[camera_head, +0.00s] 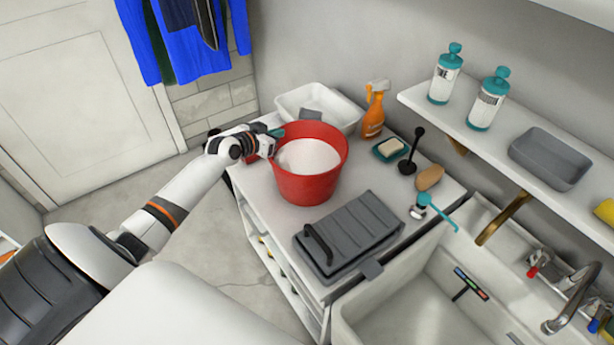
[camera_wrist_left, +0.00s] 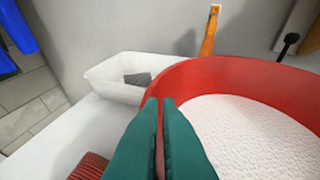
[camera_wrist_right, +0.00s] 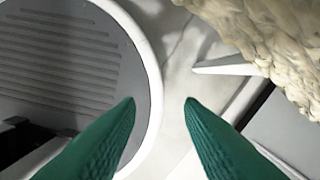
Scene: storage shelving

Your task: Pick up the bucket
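The red bucket (camera_head: 306,184), filled with white material, stands upright on the white counter. My left gripper (camera_head: 276,133) is at the bucket's left rim. In the left wrist view its teal fingers (camera_wrist_left: 159,102) are closed together, with a thin strip of red rim between them; the bucket (camera_wrist_left: 230,68) fills the right side there. The bucket's base appears to rest on the counter. My right gripper (camera_wrist_right: 160,102) shows only in the right wrist view. Its fingers are apart with nothing between them, away from the bucket.
A white basin (camera_head: 335,104) and an orange spray bottle (camera_head: 373,115) stand behind the bucket. A grey case (camera_head: 348,236) lies in front, near the sink (camera_head: 400,300). A soap dish (camera_head: 390,149) and a black plunger-like tool (camera_head: 409,164) are to the right. A shelf (camera_head: 480,140) overhangs the right side.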

